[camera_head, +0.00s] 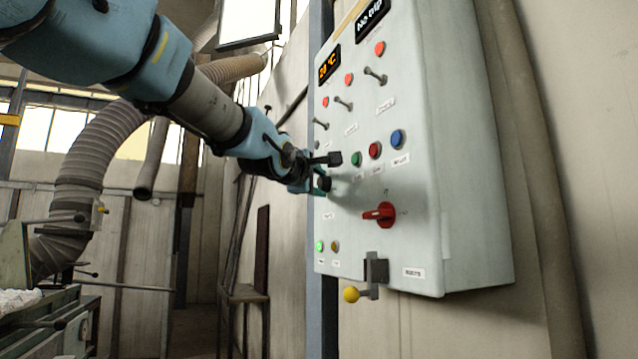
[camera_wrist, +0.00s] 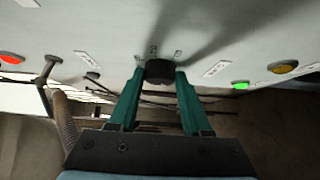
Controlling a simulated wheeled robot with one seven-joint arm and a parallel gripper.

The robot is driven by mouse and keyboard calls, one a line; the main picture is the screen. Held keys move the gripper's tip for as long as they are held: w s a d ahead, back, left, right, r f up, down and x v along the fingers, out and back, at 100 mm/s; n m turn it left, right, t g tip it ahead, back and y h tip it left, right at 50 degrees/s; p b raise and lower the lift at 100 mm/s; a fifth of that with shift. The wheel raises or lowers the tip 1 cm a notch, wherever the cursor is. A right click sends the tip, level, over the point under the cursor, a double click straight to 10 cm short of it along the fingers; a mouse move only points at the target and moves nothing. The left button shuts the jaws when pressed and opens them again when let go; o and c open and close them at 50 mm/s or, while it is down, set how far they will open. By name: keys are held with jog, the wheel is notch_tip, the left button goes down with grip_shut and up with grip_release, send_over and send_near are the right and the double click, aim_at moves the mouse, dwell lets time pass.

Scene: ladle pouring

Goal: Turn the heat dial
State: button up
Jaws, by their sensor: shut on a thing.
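The heat dial is a round black knob (camera_wrist: 159,71) on the face of the grey control panel (camera_head: 465,180). In the wrist view it sits between the two teal fingers of my gripper (camera_wrist: 158,88), which are shut on its sides. In the head view the dial (camera_head: 324,183) shows as a dark round shape at the panel's left part, with my gripper (camera_head: 312,186) reaching it from the left. My fingers partly hide it there. An orange display (camera_head: 329,64) at the panel's top left appears to read 20 °C.
Around the dial are a red rotary switch (camera_head: 380,214), green (camera_head: 356,159), dark red (camera_head: 375,150) and blue (camera_head: 397,139) buttons, and several toggle levers. Lit green (camera_head: 320,246) and amber (camera_head: 335,246) lamps sit lower left.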

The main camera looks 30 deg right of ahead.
grip_shut()
jog(key=shift+f+b, duration=0.2)
jog(key=shift+b, duration=0.2)
jog(key=f+m+h+b, duration=0.1)
jog(key=b, duration=0.4)
jog(key=shift+m+t, duration=0.4)
jog(key=m+g+h+b, duration=0.3)
jog(key=m+g+b, duration=0.1)
jog(key=m, duration=0.5)
jog(key=w+m+g+h+b, duration=0.1)
jog(key=m+g+h+b, duration=0.3)
jog(key=m+g, duration=0.3)
jog(key=m+g+h+b, duration=0.4)
jog(key=m+g, duration=0.2)
jog(key=m, duration=0.5)
jog(key=shift+w+d+f+b, duration=0.15)
jog(key=shift+w+f+b, duration=0.05)
jog(key=shift+w+b, duration=0.2)
jog(key=shift+m+g, duration=0.4)
jog(key=shift+m, duration=0.2)
